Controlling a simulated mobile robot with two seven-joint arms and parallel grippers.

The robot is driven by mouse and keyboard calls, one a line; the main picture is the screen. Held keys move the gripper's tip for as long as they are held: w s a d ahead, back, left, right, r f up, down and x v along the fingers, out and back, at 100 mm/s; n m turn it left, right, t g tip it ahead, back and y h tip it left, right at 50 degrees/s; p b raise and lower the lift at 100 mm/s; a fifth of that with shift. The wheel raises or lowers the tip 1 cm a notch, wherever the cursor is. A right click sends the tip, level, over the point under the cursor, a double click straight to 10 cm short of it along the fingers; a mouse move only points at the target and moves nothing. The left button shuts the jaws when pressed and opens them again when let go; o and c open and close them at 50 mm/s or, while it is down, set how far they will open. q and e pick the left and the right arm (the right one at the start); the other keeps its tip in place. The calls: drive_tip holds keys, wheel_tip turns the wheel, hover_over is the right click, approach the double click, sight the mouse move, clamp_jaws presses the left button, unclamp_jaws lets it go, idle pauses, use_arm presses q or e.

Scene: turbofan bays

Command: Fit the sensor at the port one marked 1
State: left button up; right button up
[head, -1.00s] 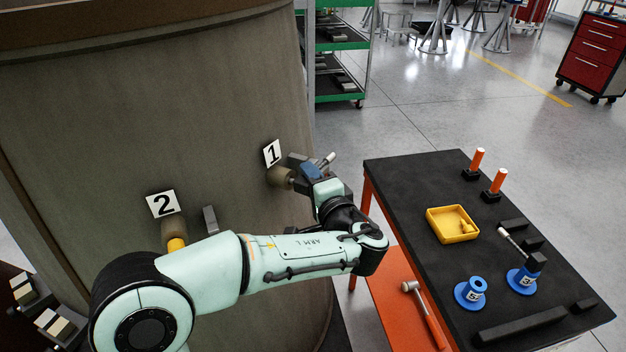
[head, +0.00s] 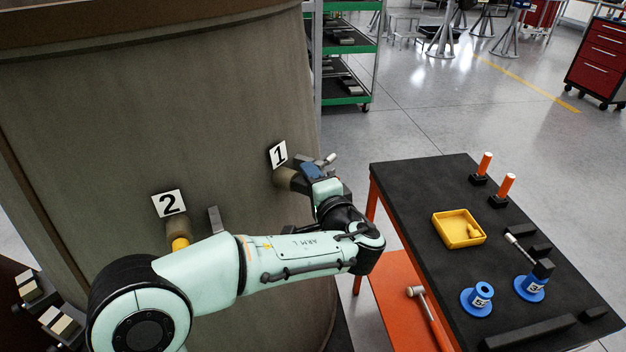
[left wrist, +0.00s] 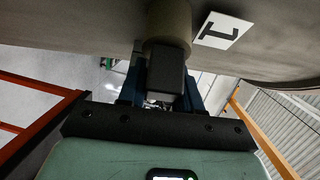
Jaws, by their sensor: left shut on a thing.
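The port marked 1 is a round tan boss (head: 284,178) on the engine's curved side, beside a white card with a 1 (head: 278,153). It also shows at the top of the left wrist view (left wrist: 168,22). My left gripper (head: 311,171) is at this port, shut on the sensor. In the left wrist view, the sensor's dark block-shaped body (left wrist: 165,72) sits between the blue fingers, in line with the boss. Its far end meets the boss in the picture; the contact is hidden, so I cannot tell how deep it sits. My right gripper is out of view.
A second port (head: 181,229), with a 2 card (head: 168,203), is at the left behind my arm. A dark-topped cart (head: 405,200) stands right, carrying a yellow tray (head: 458,240), blue flanged pieces (head: 481,299) and orange-handled items (head: 484,165). Open floor lies behind it.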

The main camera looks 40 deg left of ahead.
use_arm(q)
drive_tip(key=shift+a, duration=0.15)
idle(0.3)
drive_tip(key=o, duration=1.1)
drive_tip(key=shift+a, duration=0.1)
drive_tip(key=shift+o, duration=0.2)
drive_tip(key=v, duration=1.3)
drive_tip(key=shift+s, duration=0.2)
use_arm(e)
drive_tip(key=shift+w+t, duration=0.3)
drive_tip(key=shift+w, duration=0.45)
